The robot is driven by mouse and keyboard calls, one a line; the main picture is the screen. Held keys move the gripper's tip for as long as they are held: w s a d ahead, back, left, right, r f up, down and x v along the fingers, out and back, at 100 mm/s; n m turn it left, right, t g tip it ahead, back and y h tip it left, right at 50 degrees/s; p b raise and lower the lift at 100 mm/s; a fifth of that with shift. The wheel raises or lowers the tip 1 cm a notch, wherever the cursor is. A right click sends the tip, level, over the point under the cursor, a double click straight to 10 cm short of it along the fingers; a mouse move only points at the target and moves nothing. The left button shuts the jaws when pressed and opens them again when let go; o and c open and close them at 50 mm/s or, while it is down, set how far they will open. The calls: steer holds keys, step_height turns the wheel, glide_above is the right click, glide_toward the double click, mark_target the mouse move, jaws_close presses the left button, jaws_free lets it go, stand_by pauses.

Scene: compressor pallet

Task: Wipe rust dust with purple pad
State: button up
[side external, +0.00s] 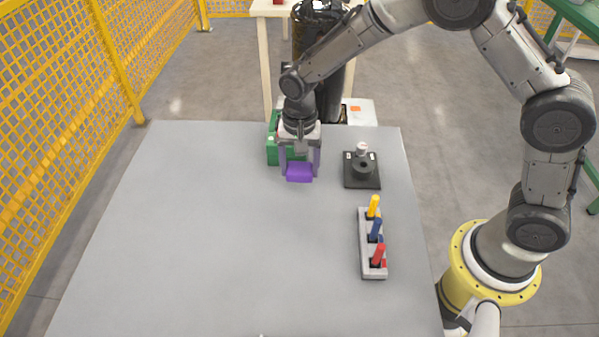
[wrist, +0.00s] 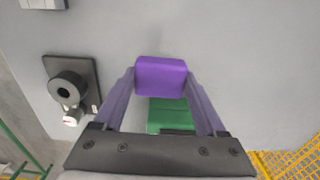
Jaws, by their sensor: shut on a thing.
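The purple pad (side external: 299,172) is between the fingers of my gripper (side external: 300,168), near the far edge of the grey table (side external: 220,240). In the wrist view the purple pad (wrist: 161,77) sits at the fingertips of my gripper (wrist: 160,82), which is shut on it. A green block or holder (side external: 272,150) stands just behind and left of the gripper; it also shows below the pad in the wrist view (wrist: 168,114). I cannot tell whether the pad touches the table. I see no rust dust that I can make out.
A black base with a round fitting (side external: 361,170) stands right of the gripper. A grey rack (side external: 365,255) with yellow, blue and red pegs or handles is nearer, by the right edge. The table's left and middle are clear. Yellow mesh fencing (side external: 70,80) stands beyond the left edge.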

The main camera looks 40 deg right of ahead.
steer(key=shift+r, duration=1.75)
